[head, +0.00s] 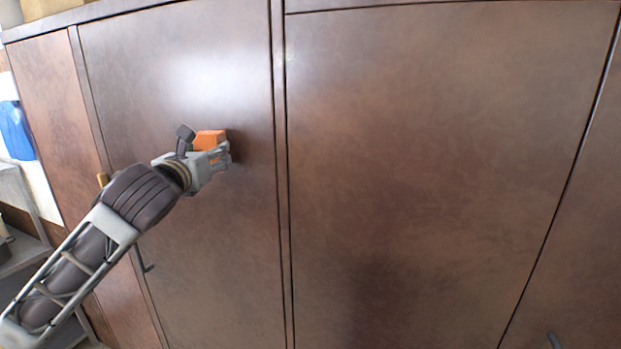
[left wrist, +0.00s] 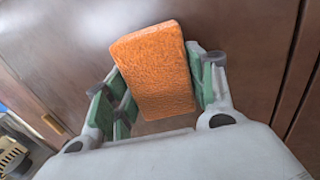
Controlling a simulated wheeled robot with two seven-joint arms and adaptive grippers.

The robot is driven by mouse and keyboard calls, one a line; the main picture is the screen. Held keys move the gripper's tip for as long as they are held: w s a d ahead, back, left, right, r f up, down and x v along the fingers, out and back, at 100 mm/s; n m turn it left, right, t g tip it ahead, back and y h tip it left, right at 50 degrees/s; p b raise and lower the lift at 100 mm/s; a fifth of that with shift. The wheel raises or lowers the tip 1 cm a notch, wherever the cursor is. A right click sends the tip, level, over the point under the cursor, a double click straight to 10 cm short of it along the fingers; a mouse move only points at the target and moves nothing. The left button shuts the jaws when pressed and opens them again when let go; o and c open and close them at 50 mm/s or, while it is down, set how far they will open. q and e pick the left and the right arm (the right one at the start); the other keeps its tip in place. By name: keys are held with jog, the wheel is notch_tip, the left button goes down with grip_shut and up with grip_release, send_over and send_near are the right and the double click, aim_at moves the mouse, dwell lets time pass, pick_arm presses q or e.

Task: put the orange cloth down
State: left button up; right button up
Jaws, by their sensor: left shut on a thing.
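The orange cloth (head: 209,139) looks like a folded, thick block and is in my left gripper (head: 222,155) in the head view. In the left wrist view the cloth (left wrist: 155,72) sits between the green-padded fingers of my left gripper (left wrist: 160,88), which is shut on it. The gripper and cloth are in front of a brown cabinet door (head: 180,240), close to it; whether they touch it I cannot tell. My right gripper is in neither view.
Brown cabinet doors fill most of the head view, with a wide door (head: 430,180) on the right. A grey shelf (head: 22,255) stands at the far left, below a blue item (head: 16,130). No free flat surface shows near the gripper.

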pick_arm(q)
jog(key=f, duration=0.4)
jog(key=shift+w+f, duration=0.35)
jog(key=s+f+b, duration=0.1)
jog(key=s+f, duration=0.1)
jog(key=f, duration=1.3)
jog(key=s+f, duration=0.2)
jog(key=f, duration=1.2)
jog(key=s+f, duration=0.5)
jog(key=f, duration=0.4)
jog(key=s+d+f, duration=0.1)
jog(key=s+f, duration=0.4)
jog(key=f, duration=0.4)
jog(key=shift+f+y+b, duration=0.25)
jog(key=shift+y+b, duration=0.05)
jog(key=shift+b, duration=0.15)
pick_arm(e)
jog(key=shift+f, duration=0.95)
pick_arm(q)
jog(key=shift+s+d, duration=0.1)
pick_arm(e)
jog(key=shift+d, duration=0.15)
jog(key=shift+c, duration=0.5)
